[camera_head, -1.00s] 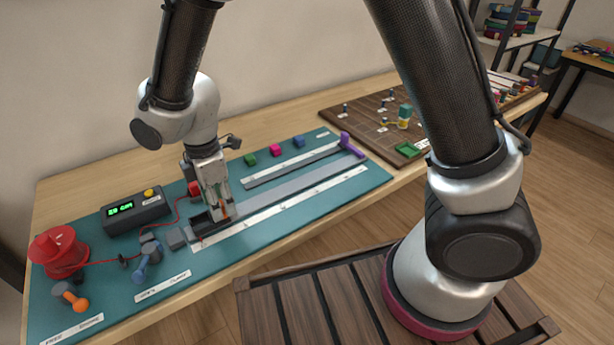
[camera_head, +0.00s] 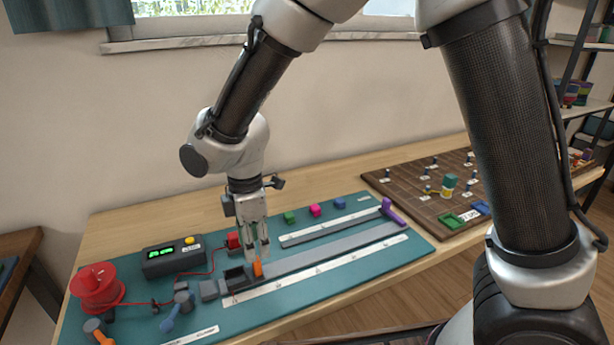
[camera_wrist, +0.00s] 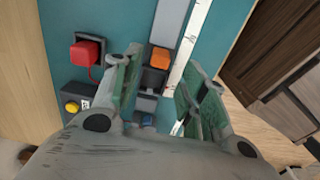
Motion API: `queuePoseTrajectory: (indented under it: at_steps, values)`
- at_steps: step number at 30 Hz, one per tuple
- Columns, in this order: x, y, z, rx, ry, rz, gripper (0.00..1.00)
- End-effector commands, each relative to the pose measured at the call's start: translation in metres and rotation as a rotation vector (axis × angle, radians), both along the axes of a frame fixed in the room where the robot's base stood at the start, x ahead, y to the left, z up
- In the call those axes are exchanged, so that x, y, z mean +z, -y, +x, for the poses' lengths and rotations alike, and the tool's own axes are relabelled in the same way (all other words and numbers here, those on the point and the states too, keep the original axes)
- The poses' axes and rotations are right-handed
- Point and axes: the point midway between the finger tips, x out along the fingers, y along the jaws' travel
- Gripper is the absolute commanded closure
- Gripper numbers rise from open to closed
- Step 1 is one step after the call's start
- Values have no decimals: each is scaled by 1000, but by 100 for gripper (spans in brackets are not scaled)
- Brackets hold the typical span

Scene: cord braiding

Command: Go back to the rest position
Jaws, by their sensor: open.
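My gripper (camera_head: 257,250) points down over the teal mat (camera_head: 330,272), above the near end of the grey rail (camera_head: 325,256). Its fingers are apart and nothing is between them. In the wrist view my gripper (camera_wrist: 160,100) also shows two separate green-padded fingers. An orange piece (camera_head: 258,268) stands on the rail's dark carriage (camera_head: 238,279), just below the fingertips. The orange piece shows beyond the fingers in the wrist view (camera_wrist: 159,59). I cannot tell from the head view how large the gap to it is.
A red block (camera_head: 234,241) stands close behind my gripper. A purple lever (camera_head: 392,211) is at the rail's far end. A brown pegboard (camera_head: 425,180) lies at right.

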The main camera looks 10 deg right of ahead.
Motion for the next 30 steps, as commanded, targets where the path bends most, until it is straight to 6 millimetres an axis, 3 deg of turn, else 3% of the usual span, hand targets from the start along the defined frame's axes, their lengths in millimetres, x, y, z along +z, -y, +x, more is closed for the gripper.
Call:
queuePoseTrajectory:
  at_steps: [4, 6, 8, 14, 20, 24, 30]
  values:
    - [-2, 10, -7, -144, -20, -36, 57]
    - [-7, 29, -19, -258, -45, -93, 57]
    - [6, 51, -29, -380, -51, -120, 57]
    - [56, 129, -27, -744, -40, -106, 57]
    - [110, 226, -33, -1139, -10, -24, 57]
    - [142, 298, -54, -1416, 34, 77, 57]
    - [174, 372, -89, -1683, 153, 253, 57]
